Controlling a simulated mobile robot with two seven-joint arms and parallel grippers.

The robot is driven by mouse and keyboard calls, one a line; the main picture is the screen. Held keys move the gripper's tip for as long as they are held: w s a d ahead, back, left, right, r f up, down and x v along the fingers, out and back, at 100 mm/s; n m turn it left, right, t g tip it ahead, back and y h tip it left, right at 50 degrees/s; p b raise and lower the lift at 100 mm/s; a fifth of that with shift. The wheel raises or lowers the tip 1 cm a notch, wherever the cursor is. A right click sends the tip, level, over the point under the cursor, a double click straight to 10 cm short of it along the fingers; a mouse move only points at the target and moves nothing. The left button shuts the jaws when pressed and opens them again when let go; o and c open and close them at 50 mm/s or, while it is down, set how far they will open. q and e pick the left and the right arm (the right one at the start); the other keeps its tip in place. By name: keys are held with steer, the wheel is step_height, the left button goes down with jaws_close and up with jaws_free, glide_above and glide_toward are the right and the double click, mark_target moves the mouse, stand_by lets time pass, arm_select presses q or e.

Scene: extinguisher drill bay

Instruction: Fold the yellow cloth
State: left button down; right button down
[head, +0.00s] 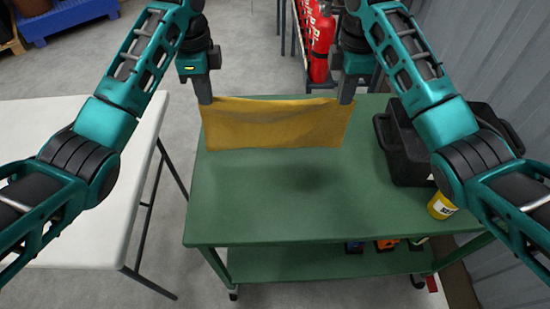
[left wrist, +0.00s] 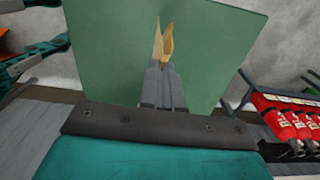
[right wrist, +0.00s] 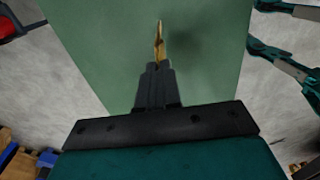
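The yellow cloth (head: 278,124) hangs stretched between my two grippers at the far side of the green cart top (head: 290,190). My left gripper (head: 205,101) is shut on its upper left corner. My right gripper (head: 346,101) is shut on its upper right corner. A dark shadow lies on the cart top in front of the cloth, so the cloth appears held above the surface. In the left wrist view the cloth (left wrist: 163,45) shows edge-on, with two layers parting beyond the fingertips. In the right wrist view it is a thin strip (right wrist: 159,42).
A black open toolbox (head: 405,150) and a yellow can (head: 441,206) stand on the cart's right side. A white table (head: 70,190) is at left. Red extinguishers (head: 318,40) stand behind the cart. The middle and front of the cart top are clear.

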arm_select(q)
steer(key=shift+r, duration=0.1)
arm_select(e)
steer(key=shift+r, duration=0.1)
arm_select(q)
steer(key=shift+w, duration=0.15)
arm_select(e)
steer(key=shift+w, duration=0.15)
